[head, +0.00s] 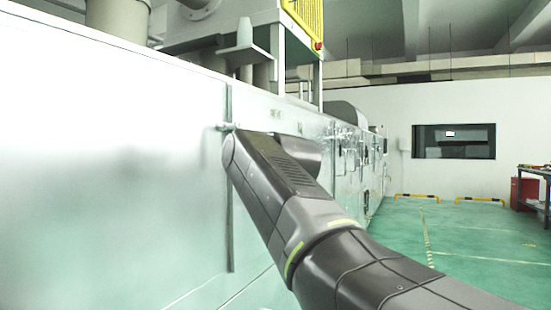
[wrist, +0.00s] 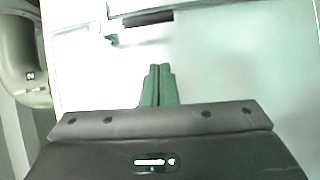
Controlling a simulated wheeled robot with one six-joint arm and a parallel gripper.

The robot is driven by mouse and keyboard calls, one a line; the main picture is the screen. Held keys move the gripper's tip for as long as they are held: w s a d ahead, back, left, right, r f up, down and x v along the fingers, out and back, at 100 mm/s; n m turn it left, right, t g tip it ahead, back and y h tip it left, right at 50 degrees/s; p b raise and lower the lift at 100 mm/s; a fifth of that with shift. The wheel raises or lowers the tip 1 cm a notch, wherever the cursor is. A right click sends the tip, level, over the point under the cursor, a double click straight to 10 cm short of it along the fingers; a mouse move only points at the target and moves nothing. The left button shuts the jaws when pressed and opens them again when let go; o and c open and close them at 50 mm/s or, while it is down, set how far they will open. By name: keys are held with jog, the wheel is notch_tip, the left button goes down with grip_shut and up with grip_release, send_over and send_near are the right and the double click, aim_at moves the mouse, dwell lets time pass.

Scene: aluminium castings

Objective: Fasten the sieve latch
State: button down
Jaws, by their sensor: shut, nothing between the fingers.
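My gripper (wrist: 158,70) is shut and empty in the wrist view, its two green fingers side by side and pointing at a pale panel. In the head view my arm hides the gripper. A small metal fitting (head: 224,127), possibly the sieve latch, sticks out from the panel seam just above the end of my arm. In the wrist view a pale fitting (wrist: 116,40) and a dark bar (wrist: 148,19) lie beyond the fingertips, apart from them. I cannot tell whether the latch is fastened.
The long pale machine wall (head: 110,170) fills the left, with a dark vertical seam (head: 229,215). A yellow panel (head: 306,18) stands above it. Open green floor (head: 460,240) lies to the right, with a red cabinet (head: 524,193) and workbench (head: 540,172) at the far right.

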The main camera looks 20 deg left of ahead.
jog(key=shift+v, duration=2.75)
jog(key=shift+a+f, duration=0.1)
jog(key=shift+f, duration=0.05)
